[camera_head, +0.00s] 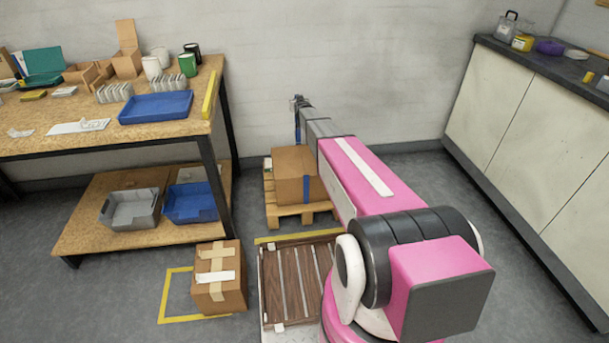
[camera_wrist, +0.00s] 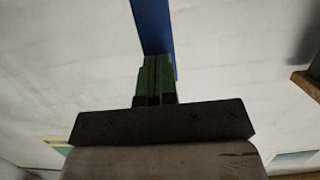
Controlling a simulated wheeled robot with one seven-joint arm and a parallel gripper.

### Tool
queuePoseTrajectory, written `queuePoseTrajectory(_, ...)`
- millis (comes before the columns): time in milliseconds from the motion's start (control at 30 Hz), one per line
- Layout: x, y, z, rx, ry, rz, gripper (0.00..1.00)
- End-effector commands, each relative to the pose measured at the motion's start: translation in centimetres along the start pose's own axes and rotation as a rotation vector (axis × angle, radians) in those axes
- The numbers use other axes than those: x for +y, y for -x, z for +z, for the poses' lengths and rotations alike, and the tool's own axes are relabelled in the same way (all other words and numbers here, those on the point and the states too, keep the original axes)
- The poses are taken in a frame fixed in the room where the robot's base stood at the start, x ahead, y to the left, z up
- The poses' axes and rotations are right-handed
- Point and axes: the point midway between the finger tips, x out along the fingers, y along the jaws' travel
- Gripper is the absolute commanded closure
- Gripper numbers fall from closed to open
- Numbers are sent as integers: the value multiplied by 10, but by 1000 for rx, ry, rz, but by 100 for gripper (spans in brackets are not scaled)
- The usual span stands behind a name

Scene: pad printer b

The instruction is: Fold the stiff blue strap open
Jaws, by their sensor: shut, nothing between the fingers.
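A cardboard box (camera_head: 286,178) sits on a wooden pallet (camera_head: 284,218) on the floor by the back wall. A blue strap (camera_head: 306,189) runs down the box's front face. A narrow upright blue strip (camera_head: 297,126) shows above the box, beside the end of my arm; whether it joins the strap on the box I cannot tell. In the wrist view a blue strap (camera_wrist: 153,30) extends from the upper edge down to my gripper (camera_wrist: 157,62). The green fingers are shut together with nothing between them.
A workbench (camera_head: 100,140) with a blue tray (camera_head: 155,107) stands at the left. A taped carton (camera_head: 219,277) and a slatted wooden panel (camera_head: 291,268) are on the floor in front. A cabinet (camera_head: 535,130) lines the right side. Floor between pallet and cabinet is clear.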

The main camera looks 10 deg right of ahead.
Motion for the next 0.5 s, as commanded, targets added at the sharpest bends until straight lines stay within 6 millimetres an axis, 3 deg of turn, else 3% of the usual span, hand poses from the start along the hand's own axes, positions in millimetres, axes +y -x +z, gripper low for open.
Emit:
queuePoseTrajectory(267, 0, -1, 0, 0, 0, 0, 100)
queuePoseTrajectory(500, 0, -13, -2, 0, 0, 0, 100)
